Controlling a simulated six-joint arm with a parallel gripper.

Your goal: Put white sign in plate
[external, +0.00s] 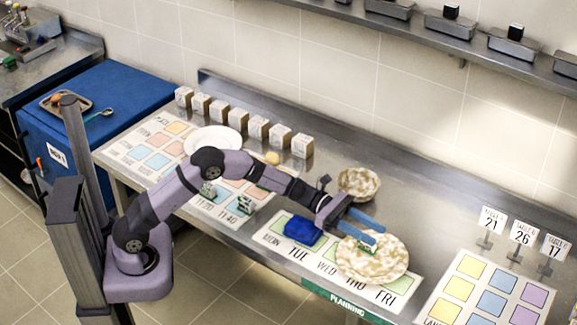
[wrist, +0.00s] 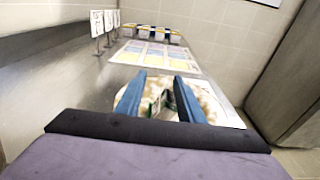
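My gripper (external: 379,237) has two blue fingers spread apart above a large round marbled cream-and-brown dish (external: 385,268). A small white and dark-green item (wrist: 157,104) shows between the fingers in the wrist view (wrist: 160,108). I cannot tell whether the fingers touch it. It may be a small white sign, but it is too small to be sure. Upright white signs marked 21 (external: 492,219), 26 (external: 522,232) and 17 (external: 554,246) stand on metal holders at the right. A plain white plate (external: 212,138) lies at the back left of the counter.
A smaller marbled bowl (external: 358,184) stands behind my gripper. Several labelled cubes (external: 258,127) line the back. Two small items (external: 246,204) sit on the left chart. Bare counter lies right of the dish.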

